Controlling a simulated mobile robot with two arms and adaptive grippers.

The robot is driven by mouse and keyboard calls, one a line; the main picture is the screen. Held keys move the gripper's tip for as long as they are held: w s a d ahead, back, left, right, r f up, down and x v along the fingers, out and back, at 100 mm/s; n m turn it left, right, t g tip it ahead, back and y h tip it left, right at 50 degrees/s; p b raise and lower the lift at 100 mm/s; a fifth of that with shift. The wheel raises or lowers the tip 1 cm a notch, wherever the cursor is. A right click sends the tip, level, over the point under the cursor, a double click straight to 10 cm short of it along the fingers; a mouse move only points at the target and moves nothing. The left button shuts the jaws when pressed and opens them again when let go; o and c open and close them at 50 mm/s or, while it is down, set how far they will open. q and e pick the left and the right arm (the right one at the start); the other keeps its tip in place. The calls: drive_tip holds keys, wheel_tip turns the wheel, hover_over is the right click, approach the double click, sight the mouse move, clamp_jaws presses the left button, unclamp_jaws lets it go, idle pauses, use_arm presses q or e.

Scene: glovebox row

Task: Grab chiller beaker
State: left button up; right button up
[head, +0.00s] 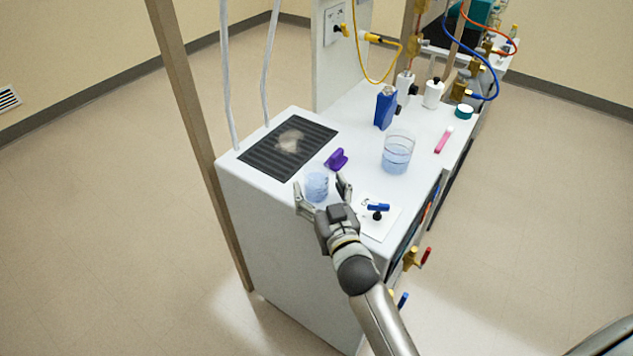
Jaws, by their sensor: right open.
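A small clear beaker (317,184) with pale blue liquid stands upright on the white top of the chiller cabinet (356,170), near its front edge. My right gripper (323,193) is open, with one finger on each side of this beaker. I cannot tell whether the fingers touch it. A larger beaker (397,154) with blue liquid stands farther back and to the right on the same top. My left gripper is not in view.
A purple object (337,159) lies just behind the small beaker. A dark vent grille (288,149) is to the left. A white plate (379,226) with a blue-handled valve is right of the gripper. A blue bottle (385,108) stands farther back.

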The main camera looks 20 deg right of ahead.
drive_tip(key=shift+w, duration=1.25)
drive_tip(key=c, duration=1.2)
drive_tip(key=shift+r, duration=0.2)
drive_tip(key=shift+r, duration=1.2)
drive_tip(key=s+d+r, duration=0.1)
drive_tip(key=s+r, duration=0.9)
drive_tip(key=s, duration=0.4)
